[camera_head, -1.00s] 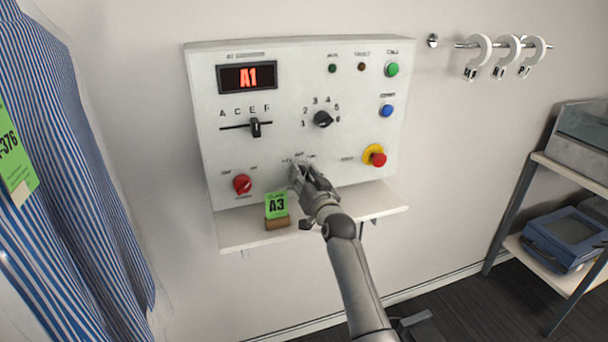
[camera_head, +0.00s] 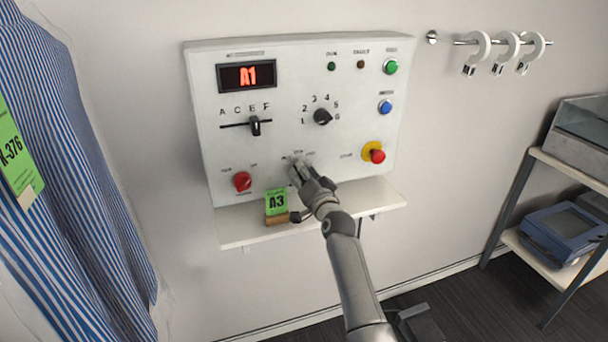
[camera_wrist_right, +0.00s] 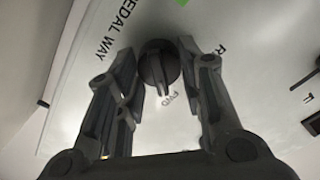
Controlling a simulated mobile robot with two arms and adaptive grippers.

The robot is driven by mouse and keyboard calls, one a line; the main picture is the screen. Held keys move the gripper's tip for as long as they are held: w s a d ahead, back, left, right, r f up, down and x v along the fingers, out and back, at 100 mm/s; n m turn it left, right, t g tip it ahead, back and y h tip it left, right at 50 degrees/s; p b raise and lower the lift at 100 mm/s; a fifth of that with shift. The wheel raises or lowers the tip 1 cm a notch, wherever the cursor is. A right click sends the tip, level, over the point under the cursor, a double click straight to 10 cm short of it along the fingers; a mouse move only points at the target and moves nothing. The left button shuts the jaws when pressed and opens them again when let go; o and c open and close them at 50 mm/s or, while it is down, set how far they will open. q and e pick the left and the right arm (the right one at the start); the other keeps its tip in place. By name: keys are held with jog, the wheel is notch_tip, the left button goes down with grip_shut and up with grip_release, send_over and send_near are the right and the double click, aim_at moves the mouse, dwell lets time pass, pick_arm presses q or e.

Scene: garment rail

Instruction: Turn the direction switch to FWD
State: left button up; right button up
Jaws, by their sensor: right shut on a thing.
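The direction switch is a dark round knob (camera_wrist_right: 160,68) in the right wrist view, with a raised bar across it. The bar's lower end points roughly at small lettering that looks like FWD; its exact angle is hard to tell. My right gripper (camera_wrist_right: 156,60) has a finger on each side of the knob and is shut on it. In the head view my right gripper (camera_head: 297,175) is at the lower middle of the white control panel (camera_head: 285,80) and hides the knob. My left gripper is not in view.
A green A3 tag (camera_head: 276,202) stands on the shelf (camera_head: 240,228) just left of the gripper. Striped cloth (camera_head: 70,170) hangs at the left.

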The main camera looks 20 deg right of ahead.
jog(key=o, duration=1)
jog(key=shift+s, duration=0.1)
jog(key=s, duration=1.1)
jog(key=shift+s+d, duration=0.2)
jog(key=shift+s, duration=0.2)
